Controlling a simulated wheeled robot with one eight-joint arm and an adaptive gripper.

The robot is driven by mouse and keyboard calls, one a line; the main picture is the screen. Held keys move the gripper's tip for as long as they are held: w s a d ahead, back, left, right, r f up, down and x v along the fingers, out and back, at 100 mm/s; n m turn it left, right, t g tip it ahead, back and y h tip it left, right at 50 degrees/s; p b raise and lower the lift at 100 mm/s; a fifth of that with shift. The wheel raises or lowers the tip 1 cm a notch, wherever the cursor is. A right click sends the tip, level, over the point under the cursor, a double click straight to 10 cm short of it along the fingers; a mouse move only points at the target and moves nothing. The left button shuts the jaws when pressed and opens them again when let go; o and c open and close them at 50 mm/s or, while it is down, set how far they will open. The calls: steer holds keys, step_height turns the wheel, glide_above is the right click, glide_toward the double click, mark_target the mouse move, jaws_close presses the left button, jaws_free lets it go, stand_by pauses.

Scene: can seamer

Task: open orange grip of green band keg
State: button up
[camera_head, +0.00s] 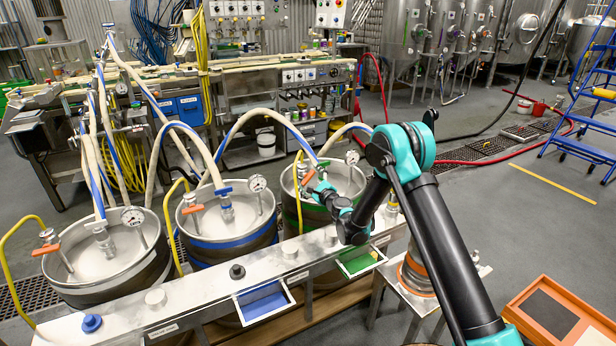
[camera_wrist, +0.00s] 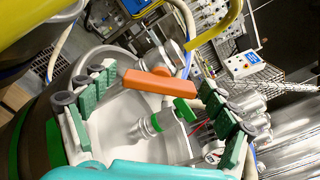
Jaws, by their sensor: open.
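The green band keg (camera_head: 290,214) is the rightmost of three kegs in the head view. Its orange grip (camera_head: 308,177) sits above the lid, partly hidden by my gripper (camera_head: 322,192). In the wrist view the orange grip (camera_wrist: 160,83) is a bar lying across the space between the two green-padded fingers of my gripper (camera_wrist: 158,88). The fingers are wide apart, one near each end of the bar, and do not appear closed on it.
A blue band keg (camera_head: 228,243) and another keg (camera_head: 108,262) stand to the left with their own orange grips. Hoses (camera_head: 262,115) arch over the kegs. A steel rail (camera_head: 185,298) runs in front. A yellow hose (camera_wrist: 215,27) passes near my gripper.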

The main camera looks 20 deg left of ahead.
steer(key=c, duration=1.2)
steer(key=shift+o, duration=0.2)
steer(key=shift+n, duration=0.3)
steer(key=n, duration=0.4)
steer(key=shift+n, duration=2.1)
steer(key=shift+s, duration=0.1)
steer(key=o, duration=1.2)
steer(key=shift+c, duration=0.2)
